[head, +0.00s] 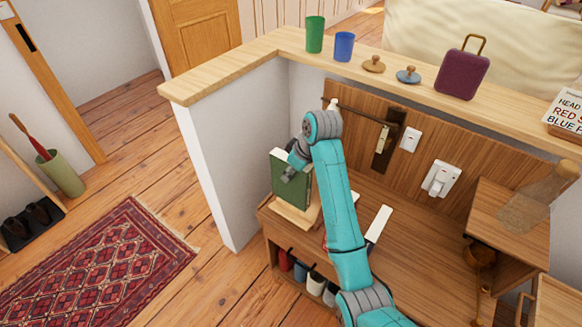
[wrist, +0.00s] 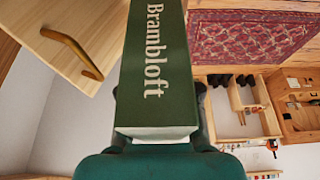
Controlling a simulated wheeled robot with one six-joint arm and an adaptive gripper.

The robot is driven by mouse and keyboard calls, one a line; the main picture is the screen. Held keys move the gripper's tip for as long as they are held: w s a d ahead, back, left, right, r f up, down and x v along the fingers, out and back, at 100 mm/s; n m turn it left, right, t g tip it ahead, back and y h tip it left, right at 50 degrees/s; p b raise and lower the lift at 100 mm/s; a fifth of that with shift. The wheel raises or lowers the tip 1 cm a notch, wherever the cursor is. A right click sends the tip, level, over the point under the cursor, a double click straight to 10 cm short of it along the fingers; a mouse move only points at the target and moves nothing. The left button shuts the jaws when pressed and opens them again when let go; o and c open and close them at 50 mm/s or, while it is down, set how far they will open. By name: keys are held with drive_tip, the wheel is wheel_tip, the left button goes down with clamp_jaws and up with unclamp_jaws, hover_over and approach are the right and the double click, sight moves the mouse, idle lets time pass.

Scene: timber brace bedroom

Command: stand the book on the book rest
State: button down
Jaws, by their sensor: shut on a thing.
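The green book (head: 287,184) is upright at the left end of the wooden desk, its cover facing the camera. Its spine, lettered "Brambloft", fills the middle of the wrist view (wrist: 158,60). My gripper (head: 291,172) is shut on the book from above and behind the spine. The pale wooden book rest (head: 297,218) is directly below the book. The book's lower edge is at or very near the rest; I cannot tell whether they touch. My arm hides part of the rest's right side.
A ledge behind carries a green cup (head: 315,34), a blue cup (head: 344,46), two lids and a purple bag (head: 462,70). Jars (head: 316,284) stand on the shelf below. A glass bottle (head: 540,196) is at right.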

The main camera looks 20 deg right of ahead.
sight(291, 187)
drive_tip(key=shift+f, duration=3.3)
drive_tip(key=c, duration=0.7)
unclamp_jaws()
drive_tip(key=v, duration=0.7)
drive_tip(key=shift+s+d+r, duration=0.1)
drive_tip(key=shift+s+r, duration=0.05)
drive_tip(key=shift+r, duration=0.05)
